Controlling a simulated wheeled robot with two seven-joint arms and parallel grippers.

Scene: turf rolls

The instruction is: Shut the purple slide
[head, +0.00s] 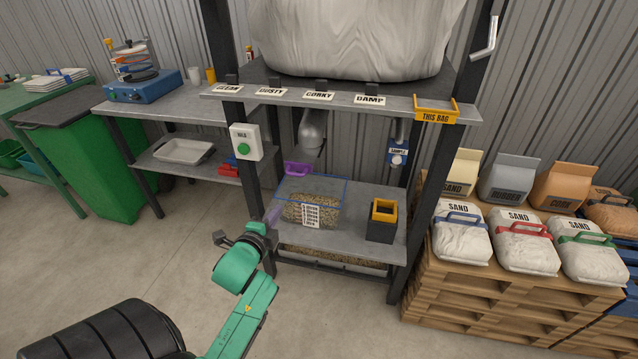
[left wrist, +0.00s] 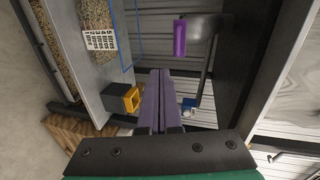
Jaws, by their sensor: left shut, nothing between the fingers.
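The purple slide (head: 298,168) shows as a bright purple handle under the spout (head: 311,132) of the big white bag, above the back of the clear box. In the left wrist view the purple slide (left wrist: 180,37) lies beyond my fingertips, with a gap between. How far the slide is pushed in, I cannot tell. My left gripper (head: 274,213) is at the left front of the rack, beside the clear box. Its dull purple fingers (left wrist: 158,72) are closed together with nothing between them. My right gripper is not in view.
The clear box of chips (head: 312,207) with a blue rim stands on the rack shelf (head: 350,245). A dark orange-topped container (head: 382,219) is right of it. Dark posts (head: 247,100) frame the rack. A pallet (head: 500,310) of sand bags stands right.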

